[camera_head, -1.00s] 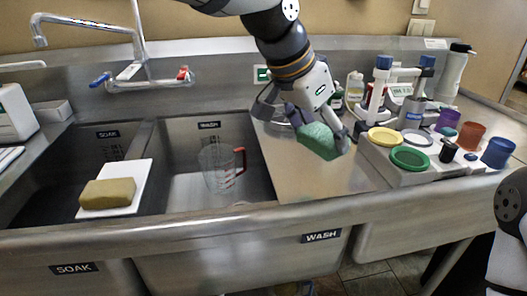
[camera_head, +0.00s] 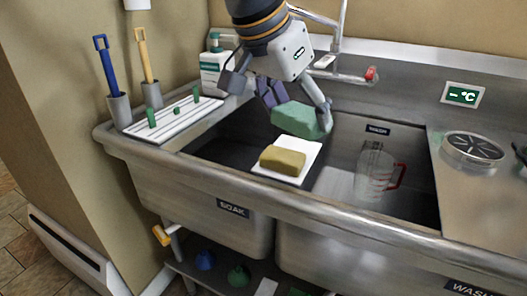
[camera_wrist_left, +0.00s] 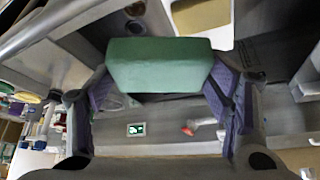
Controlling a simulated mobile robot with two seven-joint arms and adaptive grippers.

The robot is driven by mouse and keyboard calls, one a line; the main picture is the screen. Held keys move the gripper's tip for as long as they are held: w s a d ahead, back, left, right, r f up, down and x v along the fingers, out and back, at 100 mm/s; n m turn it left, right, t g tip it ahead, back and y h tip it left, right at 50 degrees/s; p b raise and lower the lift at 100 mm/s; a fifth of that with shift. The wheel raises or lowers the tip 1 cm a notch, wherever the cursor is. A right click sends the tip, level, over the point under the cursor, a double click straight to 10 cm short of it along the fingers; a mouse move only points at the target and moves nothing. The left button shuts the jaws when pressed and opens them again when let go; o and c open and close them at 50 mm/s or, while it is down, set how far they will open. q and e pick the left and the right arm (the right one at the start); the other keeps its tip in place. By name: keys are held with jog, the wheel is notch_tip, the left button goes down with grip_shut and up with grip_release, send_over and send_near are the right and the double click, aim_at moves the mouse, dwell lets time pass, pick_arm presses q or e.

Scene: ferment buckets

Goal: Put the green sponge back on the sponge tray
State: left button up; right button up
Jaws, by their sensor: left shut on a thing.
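The green sponge (camera_head: 297,120) is held in my left gripper (camera_head: 296,108), above the sinks at the back edge of the white sponge tray. In the left wrist view the green sponge (camera_wrist_left: 160,66) sits between the two purple-padded fingers of my left gripper (camera_wrist_left: 160,95). The white tray (camera_head: 304,163) lies across the divider between the soak and wash basins. A yellow sponge (camera_head: 283,159) lies on its left part, and its right part is bare. My right gripper does not show.
A clear jug with a red handle (camera_head: 374,172) stands in the wash basin. A white rack with green pegs (camera_head: 176,118), a soap bottle (camera_head: 214,66) and two brushes in holders are at the left. A round drain-like disc (camera_head: 472,149) is on the right counter.

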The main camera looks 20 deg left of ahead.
pick_arm(q)
jog(key=w+f, duration=0.1)
jog(key=w, duration=0.1)
jog(key=w+a+f, duration=0.1)
jog(key=w, duration=0.2)
jog(key=w+a+f, duration=0.1)
jog(key=w, duration=0.2)
jog(key=shift+a+f, duration=0.15)
jog(key=shift+f, duration=0.2)
jog(key=w+f, duration=0.1)
jog(key=w+a+f, duration=0.1)
jog(key=f, duration=0.1)
jog(key=w+f, duration=0.2)
jog(key=shift+a, duration=0.3)
jog(key=shift+w+f, duration=0.15)
jog(key=shift+w, duration=0.05)
jog(key=shift+w+a+f+b, duration=0.1)
jog(key=shift+w+f+b, duration=0.1)
jog(key=shift+f, duration=0.8)
jog(key=shift+w+a+f+b, duration=0.1)
jog(key=shift+w+f, duration=0.05)
jog(key=shift+f, duration=0.8)
jog(key=o, duration=1.1)
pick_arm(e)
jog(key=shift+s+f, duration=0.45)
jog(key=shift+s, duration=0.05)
